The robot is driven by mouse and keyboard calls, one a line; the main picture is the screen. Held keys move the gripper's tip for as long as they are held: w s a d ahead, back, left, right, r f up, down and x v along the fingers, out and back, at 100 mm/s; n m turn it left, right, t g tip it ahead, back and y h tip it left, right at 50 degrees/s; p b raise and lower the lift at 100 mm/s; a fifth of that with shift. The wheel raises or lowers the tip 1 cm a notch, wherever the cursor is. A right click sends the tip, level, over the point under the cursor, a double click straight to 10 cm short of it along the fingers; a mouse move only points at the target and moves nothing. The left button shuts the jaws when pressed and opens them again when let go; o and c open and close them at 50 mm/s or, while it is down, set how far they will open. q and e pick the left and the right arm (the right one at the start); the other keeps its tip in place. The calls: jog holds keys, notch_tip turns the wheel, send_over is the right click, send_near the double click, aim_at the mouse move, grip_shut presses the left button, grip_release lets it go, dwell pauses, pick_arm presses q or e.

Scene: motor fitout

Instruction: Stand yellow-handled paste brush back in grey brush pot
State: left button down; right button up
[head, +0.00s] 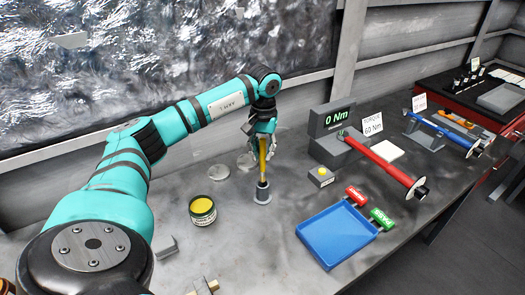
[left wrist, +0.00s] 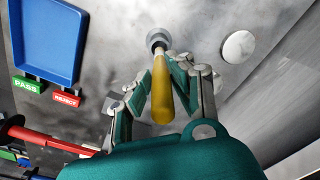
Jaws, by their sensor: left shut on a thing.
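The paste brush has a yellow handle (head: 262,158) and stands about upright, with its bristle end down. My left gripper (head: 262,134) is shut on the upper part of the handle. The small grey brush pot (head: 262,194) stands on the bench directly below. The brush's lower end meets the pot's mouth and looks inside it; how deep it sits is hidden. In the left wrist view the handle (left wrist: 161,98) lies between the fingers (left wrist: 160,88), lined up with the round pot (left wrist: 157,38). My right gripper is not in view.
An open tin of yellow paste (head: 203,211) stands left of the pot. Flat round discs (head: 219,172) lie behind it. A blue tray (head: 336,236) with REJECT and PASS labels, a yellow-button box (head: 321,177) and a torque tester (head: 340,148) with a red wrench (head: 385,166) stand to the right.

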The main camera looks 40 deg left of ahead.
aim_at(263, 139)
pick_arm(q)
jog(key=shift+f+b, duration=0.35)
jog(key=shift+f, duration=0.25)
dwell(0.6)
jog(key=shift+f+b, duration=2.05)
jog(key=shift+f, duration=1.05)
dwell(0.4)
jog(key=c, duration=1.1)
grip_release()
jog(key=shift+r, duration=0.15)
notch_tip(263, 139, up, 12)
jog(key=shift+w+d+f, duration=0.1)
jog(key=shift+d+f, duration=0.05)
jog(key=shift+f, duration=0.05)
jog(key=shift+r, duration=0.1)
jog(key=shift+r, duration=0.1)
